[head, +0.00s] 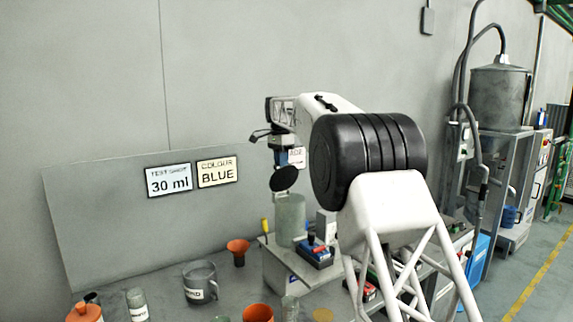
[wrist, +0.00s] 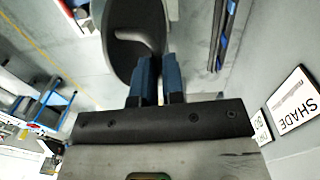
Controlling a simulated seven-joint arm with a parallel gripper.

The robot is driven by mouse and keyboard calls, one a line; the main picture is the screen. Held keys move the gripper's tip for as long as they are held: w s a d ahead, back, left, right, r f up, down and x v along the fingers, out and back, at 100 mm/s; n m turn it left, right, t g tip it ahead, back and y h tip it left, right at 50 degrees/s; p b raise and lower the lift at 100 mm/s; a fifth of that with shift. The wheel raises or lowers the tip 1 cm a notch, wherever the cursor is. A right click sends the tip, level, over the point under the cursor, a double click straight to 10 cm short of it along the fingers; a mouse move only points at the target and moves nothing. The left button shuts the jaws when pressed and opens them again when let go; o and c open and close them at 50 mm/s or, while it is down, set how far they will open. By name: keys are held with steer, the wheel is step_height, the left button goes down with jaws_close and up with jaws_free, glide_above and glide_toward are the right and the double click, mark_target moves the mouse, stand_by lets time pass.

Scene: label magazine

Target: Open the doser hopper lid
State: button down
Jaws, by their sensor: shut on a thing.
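The doser hopper is a grey-green cylinder (head: 290,218) on the metal bench stand in the head view. Its dark round lid (head: 284,180) is tilted steeply up above the cylinder's top. I cannot tell whether its lower edge touches the rim. My gripper (head: 281,164) is above the hopper, shut on the upper edge of the lid. The hopper's opening is hidden.
A jug (head: 200,283), an orange funnel (head: 238,250) and an orange cup (head: 258,313) stand on the bench left of the hopper. Air left of the lid is clear.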

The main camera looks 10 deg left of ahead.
steer(key=w+a+f, duration=0.2)
steer(key=w+a, duration=0.2)
steer(key=shift+f, duration=0.25)
steer(key=shift+w+a+r, duration=0.1)
steer(key=shift+a+r, duration=0.05)
stand_by(0.4)
steer(key=c, duration=1.2)
jaws_free()
steer(key=shift+r, duration=0.1)
steer(key=shift+r, duration=0.1)
step_height(320, 180, up, 8)
steer(key=shift+w+a+f, duration=0.15)
steer(key=shift+w+f, duration=0.05)
